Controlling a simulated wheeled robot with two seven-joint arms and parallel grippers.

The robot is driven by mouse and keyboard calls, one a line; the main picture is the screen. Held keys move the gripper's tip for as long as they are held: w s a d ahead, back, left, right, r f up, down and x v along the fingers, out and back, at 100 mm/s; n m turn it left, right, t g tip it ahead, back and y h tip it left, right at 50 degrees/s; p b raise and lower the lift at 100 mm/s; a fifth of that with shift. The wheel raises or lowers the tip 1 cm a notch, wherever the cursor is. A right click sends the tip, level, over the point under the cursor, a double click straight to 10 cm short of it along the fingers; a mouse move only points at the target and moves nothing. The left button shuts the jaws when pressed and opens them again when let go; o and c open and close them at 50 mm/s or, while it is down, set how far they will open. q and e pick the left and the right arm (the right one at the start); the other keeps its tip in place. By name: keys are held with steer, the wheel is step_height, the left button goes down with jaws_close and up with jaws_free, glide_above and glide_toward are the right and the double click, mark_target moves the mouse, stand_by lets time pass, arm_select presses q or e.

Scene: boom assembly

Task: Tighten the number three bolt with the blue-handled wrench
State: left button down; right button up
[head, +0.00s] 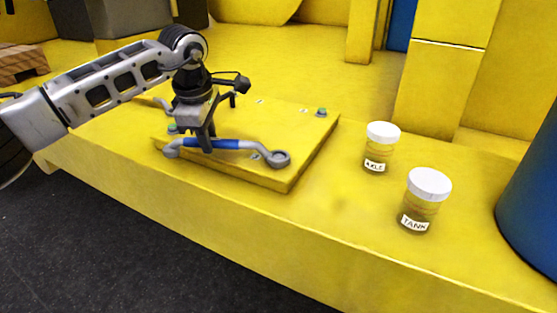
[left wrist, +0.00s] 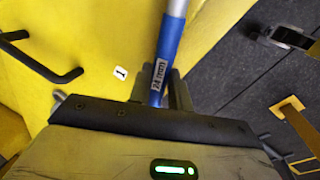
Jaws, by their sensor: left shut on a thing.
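The blue-handled wrench (head: 232,144) has grey metal ends, with a ring at its right end (head: 279,158). My left gripper (head: 207,147) is shut on its handle, over the front of a raised yellow plate (head: 275,176). The left wrist view shows the blue handle (left wrist: 170,42) with a size label between the fingers. One green-topped bolt (head: 321,112) stands at the plate's far right corner, another (head: 172,128) at its left. Small white number labels lie on the plate; the left wrist view shows a "1" label (left wrist: 120,73). I cannot read a three. The right gripper is out of view.
Two white-lidded jars stand right of the plate, one (head: 381,148) farther back and one labelled TANK (head: 424,202). A blue cylinder (head: 535,205) is at the right edge. A black bent rod (left wrist: 45,65) shows in the left wrist view. The yellow ledge drops to dark floor in front.

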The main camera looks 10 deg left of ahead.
arm_select(q)
steer(key=shift+w+r, duration=0.15)
steer(key=shift+w, duration=0.1)
steer(key=shift+w+m+p, duration=0.3)
steer(key=shift+w+m, duration=0.1)
steer(key=shift+m, duration=0.1)
steer(key=shift+s, duration=0.1)
stand_by(0.3)
steer(key=shift+s+n, duration=0.5)
steer(key=shift+n, duration=0.1)
